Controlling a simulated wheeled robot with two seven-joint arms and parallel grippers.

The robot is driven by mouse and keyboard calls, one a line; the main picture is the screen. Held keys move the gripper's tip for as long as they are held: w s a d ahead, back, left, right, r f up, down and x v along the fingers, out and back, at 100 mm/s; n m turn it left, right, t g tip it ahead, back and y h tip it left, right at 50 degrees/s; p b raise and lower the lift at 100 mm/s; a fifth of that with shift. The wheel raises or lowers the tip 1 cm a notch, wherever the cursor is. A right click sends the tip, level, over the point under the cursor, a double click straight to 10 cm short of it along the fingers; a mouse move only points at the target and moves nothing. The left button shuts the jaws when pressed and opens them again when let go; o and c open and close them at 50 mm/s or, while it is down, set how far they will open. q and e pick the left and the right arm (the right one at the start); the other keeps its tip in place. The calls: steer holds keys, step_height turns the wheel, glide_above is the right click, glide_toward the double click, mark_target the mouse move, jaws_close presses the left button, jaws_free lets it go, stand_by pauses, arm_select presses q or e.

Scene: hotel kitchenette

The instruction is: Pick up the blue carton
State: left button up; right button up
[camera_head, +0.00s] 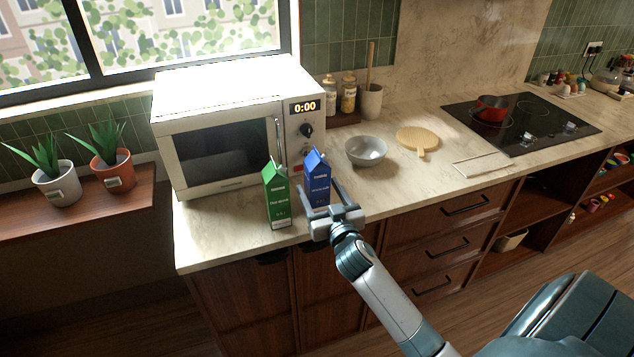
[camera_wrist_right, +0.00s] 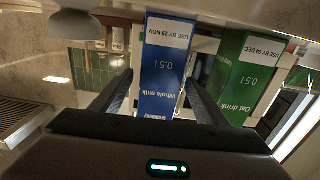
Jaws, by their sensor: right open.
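The blue carton (camera_head: 317,177) stands upright on the counter in front of the microwave, with its lower part partly hidden by my right gripper in the head view. My right gripper (camera_head: 324,192) is open, with a finger on each side of the blue carton. In the wrist view, which is upside down, the blue carton (camera_wrist_right: 167,70) shows between the two fingers (camera_wrist_right: 158,82), with its "Whole milk" label visible. A gap shows beside it, and I cannot tell whether either finger touches it. My left gripper is not in view.
A green carton (camera_head: 276,195) stands close to the left of the blue one; it also shows in the wrist view (camera_wrist_right: 243,75). The white microwave (camera_head: 225,95) is behind. A grey bowl (camera_head: 366,151) and a round wooden board (camera_head: 417,139) lie to the right. The counter's front edge is close.

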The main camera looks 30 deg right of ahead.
mark_target(317, 172)
steer(key=shift+x, duration=1.2)
steer(key=shift+c, duration=0.3)
steer(key=shift+r, duration=0.1)
steer(key=c, duration=1.4)
steer(key=shift+r, duration=0.4)
step_height(317, 172, up, 3)
steer(key=shift+r+b, duration=0.15)
steer(key=shift+b, duration=0.25)
steer(key=s+d+r+b, duration=0.1)
steer(key=s+r, duration=0.1)
steer(key=s, duration=0.1)
steer(key=s+d+r, duration=0.2)
steer(key=s, duration=0.2)
steer(key=s+d+r+b, duration=0.1)
steer(key=s+d+r, duration=0.1)
steer(key=s+r, duration=0.1)
steer(key=shift+s+d+b, duration=0.15)
steer(key=shift+d+b, duration=0.1)
steer(key=shift+b, duration=0.05)
